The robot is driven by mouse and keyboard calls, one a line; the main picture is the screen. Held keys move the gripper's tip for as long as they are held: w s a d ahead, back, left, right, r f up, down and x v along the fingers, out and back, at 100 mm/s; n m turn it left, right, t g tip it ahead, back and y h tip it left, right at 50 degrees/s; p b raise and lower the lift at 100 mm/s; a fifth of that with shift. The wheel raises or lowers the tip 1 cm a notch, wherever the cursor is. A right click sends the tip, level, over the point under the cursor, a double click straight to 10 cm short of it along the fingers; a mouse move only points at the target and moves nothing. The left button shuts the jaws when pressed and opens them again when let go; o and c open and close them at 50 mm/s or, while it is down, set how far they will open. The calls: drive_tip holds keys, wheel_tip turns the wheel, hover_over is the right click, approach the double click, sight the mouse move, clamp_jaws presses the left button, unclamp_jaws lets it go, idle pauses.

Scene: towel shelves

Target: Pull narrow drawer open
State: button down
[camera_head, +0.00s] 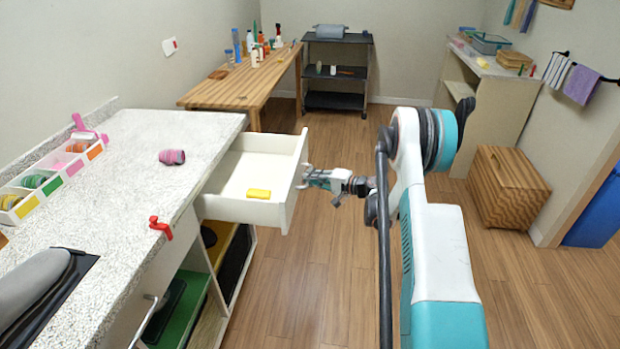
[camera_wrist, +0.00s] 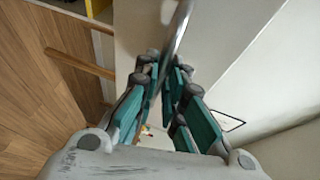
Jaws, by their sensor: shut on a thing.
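The narrow drawer (camera_head: 235,205) is white and stands well out from under the speckled counter in the head view. A yellow block (camera_head: 258,193) lies inside it. My gripper (camera_head: 306,178) is at the outer face of the drawer front, on its right side. In the wrist view, the metal bar handle (camera_wrist: 180,35) runs between the teal fingers of my gripper (camera_wrist: 168,88), which are shut on it. The drawer front (camera_wrist: 215,50) fills the upper right behind the fingers. In the head view the handle is mostly hidden by the fingers.
The speckled counter (camera_head: 120,150) holds a pink roll (camera_head: 172,157), a red clamp (camera_head: 161,227) and a divided white tray (camera_head: 30,205). Open shelves (camera_head: 190,300) sit below. A wooden chest (camera_head: 508,190) stands at the right. The wooden floor (camera_head: 320,270) around the drawer is clear.

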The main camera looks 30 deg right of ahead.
drive_tip(key=c, duration=1.7)
unclamp_jaws()
drive_tip(key=v, duration=1.2)
